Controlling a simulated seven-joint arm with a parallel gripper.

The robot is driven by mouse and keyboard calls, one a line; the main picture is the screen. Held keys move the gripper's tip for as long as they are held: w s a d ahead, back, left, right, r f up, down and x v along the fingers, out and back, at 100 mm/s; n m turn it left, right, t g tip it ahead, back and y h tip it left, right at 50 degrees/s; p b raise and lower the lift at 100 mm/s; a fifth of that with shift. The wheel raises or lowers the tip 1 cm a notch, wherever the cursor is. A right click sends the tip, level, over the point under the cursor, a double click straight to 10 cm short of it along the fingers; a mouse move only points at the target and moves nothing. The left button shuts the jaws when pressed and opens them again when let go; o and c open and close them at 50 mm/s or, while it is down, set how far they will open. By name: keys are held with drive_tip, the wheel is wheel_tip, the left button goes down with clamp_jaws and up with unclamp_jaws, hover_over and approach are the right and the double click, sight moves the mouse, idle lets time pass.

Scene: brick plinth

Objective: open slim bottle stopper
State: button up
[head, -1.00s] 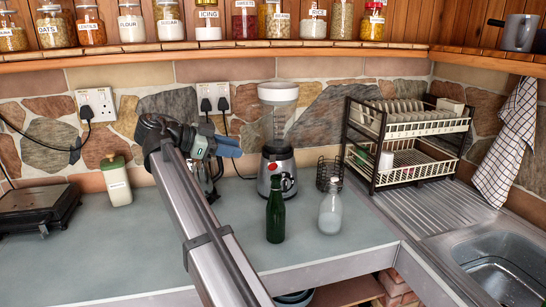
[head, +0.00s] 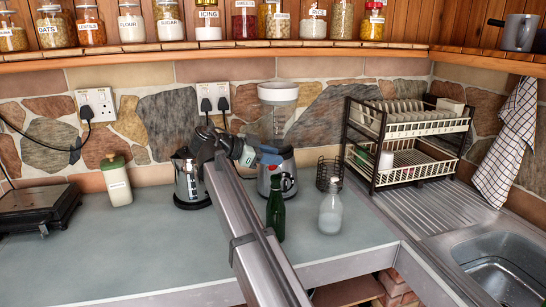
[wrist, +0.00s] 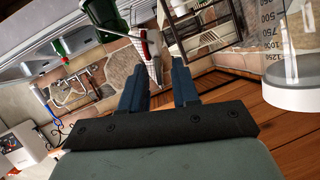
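A slim green bottle (head: 276,208) stands upright near the counter's front edge.
A clear bottle with white contents (head: 330,212) stands right of the green one. The blender (head: 279,95), a metal kettle (head: 189,180) and a wire basket (head: 328,172) stand behind. A dish rack (head: 410,140) is at right.

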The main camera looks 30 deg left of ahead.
drive_tip(key=shift+w+d+f, duration=0.15)
drive_tip(key=shift+w, duration=0.1)
clamp_jaws()
idle(0.3)
